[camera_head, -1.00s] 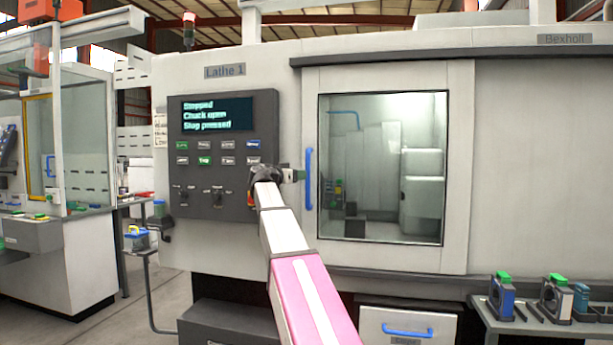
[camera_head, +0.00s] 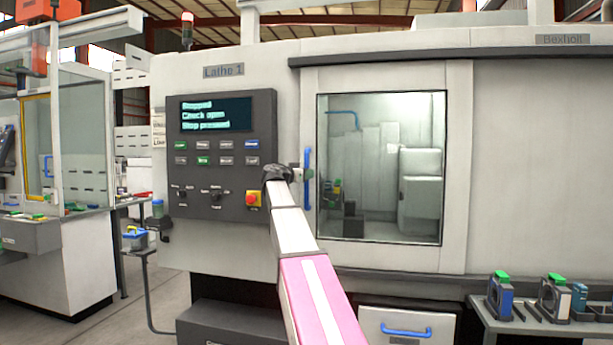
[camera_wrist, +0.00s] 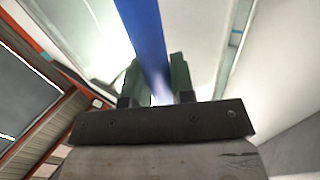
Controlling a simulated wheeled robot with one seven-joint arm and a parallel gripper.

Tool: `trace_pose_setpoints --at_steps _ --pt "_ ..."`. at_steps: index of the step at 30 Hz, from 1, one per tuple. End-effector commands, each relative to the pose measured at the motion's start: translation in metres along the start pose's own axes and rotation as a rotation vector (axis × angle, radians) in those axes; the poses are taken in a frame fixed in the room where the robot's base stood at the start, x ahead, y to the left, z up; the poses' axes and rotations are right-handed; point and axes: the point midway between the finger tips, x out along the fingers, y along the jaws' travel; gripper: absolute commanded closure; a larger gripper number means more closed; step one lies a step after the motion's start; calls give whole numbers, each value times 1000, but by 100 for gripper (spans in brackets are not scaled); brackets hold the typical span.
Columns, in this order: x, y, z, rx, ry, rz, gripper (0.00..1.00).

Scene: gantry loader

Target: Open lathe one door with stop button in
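Lathe 1's door (camera_head: 460,160) is closed, with a tall glass window. Its blue vertical handle (camera_head: 307,178) is on the door's left edge. In the wrist view the handle (camera_wrist: 150,40) runs between the two green fingers of my gripper (camera_wrist: 158,78), which look close against both sides of it. In the head view my gripper (camera_head: 299,174) is at the handle, partly hidden by my wrist. The red stop button (camera_head: 252,198) on its yellow base is left of my wrist. The display (camera_head: 215,115) reads stopped, chuck open, stop pressed.
The control panel (camera_head: 222,155) is just left of my wrist. A side table (camera_head: 545,325) at the lower right holds several parts with green tops. A drawer with a blue handle (camera_head: 406,330) is below the door. The door front to the right is clear.

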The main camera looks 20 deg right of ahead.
Motion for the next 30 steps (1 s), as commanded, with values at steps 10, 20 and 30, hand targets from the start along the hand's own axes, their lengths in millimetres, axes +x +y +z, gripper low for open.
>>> trace_pose_setpoints --at_steps 10,20,30 --pt "15 27 1 0 0 5 100" --pt "71 113 1 1 1 8 100" --pt "136 208 1 1 0 8 100"
